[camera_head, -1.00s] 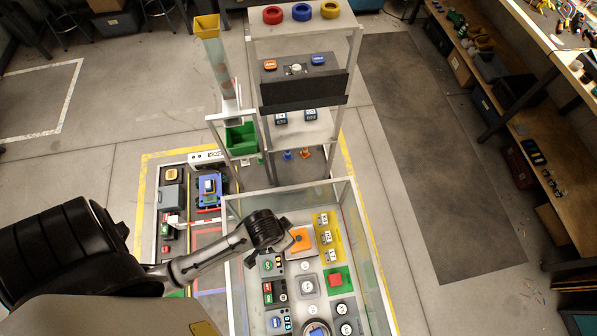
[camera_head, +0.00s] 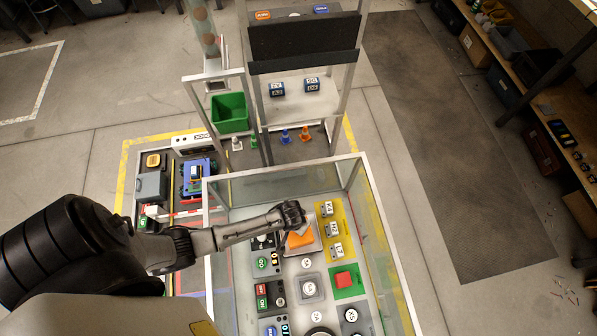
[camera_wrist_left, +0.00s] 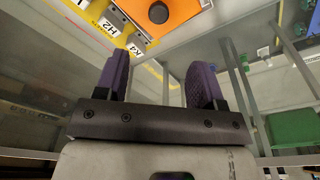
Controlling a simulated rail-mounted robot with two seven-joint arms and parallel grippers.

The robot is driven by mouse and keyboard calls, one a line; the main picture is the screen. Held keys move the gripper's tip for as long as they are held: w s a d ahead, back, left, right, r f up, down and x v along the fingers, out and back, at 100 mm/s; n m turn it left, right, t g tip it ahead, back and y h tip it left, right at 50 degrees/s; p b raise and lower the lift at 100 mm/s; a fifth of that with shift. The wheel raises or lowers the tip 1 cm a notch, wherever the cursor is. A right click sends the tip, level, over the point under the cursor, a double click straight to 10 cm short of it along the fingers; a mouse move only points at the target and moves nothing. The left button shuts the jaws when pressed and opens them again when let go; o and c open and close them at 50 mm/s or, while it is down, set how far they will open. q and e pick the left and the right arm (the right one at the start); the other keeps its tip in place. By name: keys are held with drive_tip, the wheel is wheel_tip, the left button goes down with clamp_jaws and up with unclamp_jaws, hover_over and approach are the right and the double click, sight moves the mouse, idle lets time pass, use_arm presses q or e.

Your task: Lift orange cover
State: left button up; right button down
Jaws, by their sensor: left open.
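The orange cover (camera_head: 300,238) lies on a grey panel inside the glass-walled bench. It also shows in the left wrist view (camera_wrist_left: 160,14), with a dark round knob (camera_wrist_left: 158,12) on it. My left gripper (camera_head: 296,216) is over the cover's far edge and partly hides it in the head view. In the left wrist view its two purple fingers (camera_wrist_left: 172,82) stand apart with nothing between them, and the cover is beyond the fingertips. I cannot tell whether the gripper touches the cover. My right gripper is not in view.
A yellow panel with labelled switches (camera_head: 334,231) is right of the cover. A red button on a green plate (camera_head: 344,280) is nearer. Glass walls with a pale rim (camera_head: 282,170) surround the panels. A shelf rack with blue blocks (camera_head: 312,86) stands behind.

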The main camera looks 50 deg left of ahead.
use_arm(q)
drive_tip(key=f+b, duration=0.1)
drive_tip(key=f, duration=0.1)
drive_tip(key=f+b, duration=0.1)
drive_tip(key=f, duration=0.2)
drive_tip(key=w+f+b, duration=0.1)
drive_tip(key=f, duration=0.1)
drive_tip(key=shift+a+f, duration=0.1)
drive_tip(key=shift+f, duration=0.2)
drive_tip(key=shift+w+f+b, duration=0.2)
drive_tip(key=shift+f+b, duration=1.5)
drive_tip(key=shift+f, duration=0.95)
drive_tip(key=c, duration=1)
